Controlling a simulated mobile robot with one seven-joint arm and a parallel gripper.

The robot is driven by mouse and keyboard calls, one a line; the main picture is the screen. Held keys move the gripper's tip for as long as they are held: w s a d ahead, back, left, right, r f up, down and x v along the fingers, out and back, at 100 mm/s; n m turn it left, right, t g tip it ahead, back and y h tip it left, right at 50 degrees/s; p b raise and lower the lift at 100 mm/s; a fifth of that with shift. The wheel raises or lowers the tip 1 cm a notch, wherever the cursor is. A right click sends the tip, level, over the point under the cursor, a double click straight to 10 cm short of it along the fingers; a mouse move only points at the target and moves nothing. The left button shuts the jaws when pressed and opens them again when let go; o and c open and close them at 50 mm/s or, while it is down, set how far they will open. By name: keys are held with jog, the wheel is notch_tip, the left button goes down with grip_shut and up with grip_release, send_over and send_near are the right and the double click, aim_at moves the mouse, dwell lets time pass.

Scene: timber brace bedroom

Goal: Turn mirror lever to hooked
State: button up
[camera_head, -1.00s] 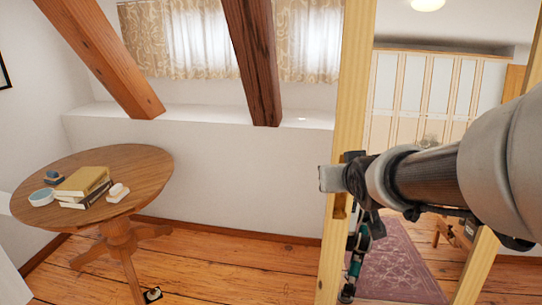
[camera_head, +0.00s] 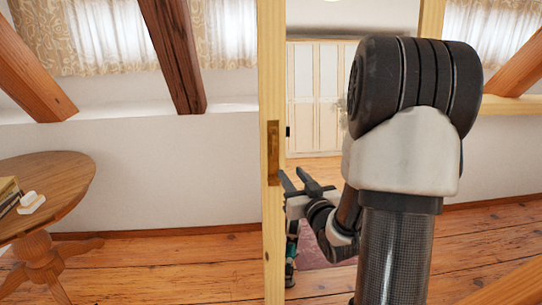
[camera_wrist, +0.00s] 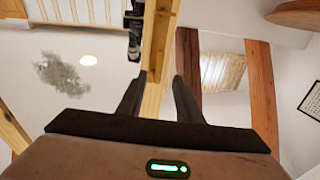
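The mirror's pale wooden frame post (camera_head: 270,80) stands upright in the middle of the head view. A small brown upright piece (camera_head: 272,153) on this post looks like the lever; its exact position is hard to tell. In the wrist view my gripper (camera_wrist: 159,80) is open, with two dark fingers apart and nothing held. The post (camera_wrist: 160,45) runs up beyond the gap between them. I cannot make out the lever in the wrist view.
A round wooden table (camera_head: 70,190) with books stands at the left. Slanted timber beams (camera_head: 172,50) cross the window wall behind. The mirror glass reflects a white wardrobe (camera_head: 318,95). Open wooden floor (camera_head: 180,270) lies left of the post.

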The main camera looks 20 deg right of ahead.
aim_at(276, 154)
jog(key=w, duration=1)
jog(key=w+d, duration=0.1)
jog(key=w, duration=0.3)
jog(key=shift+w+d, duration=0.1)
jog(key=shift+w, duration=0.3)
grip_shut()
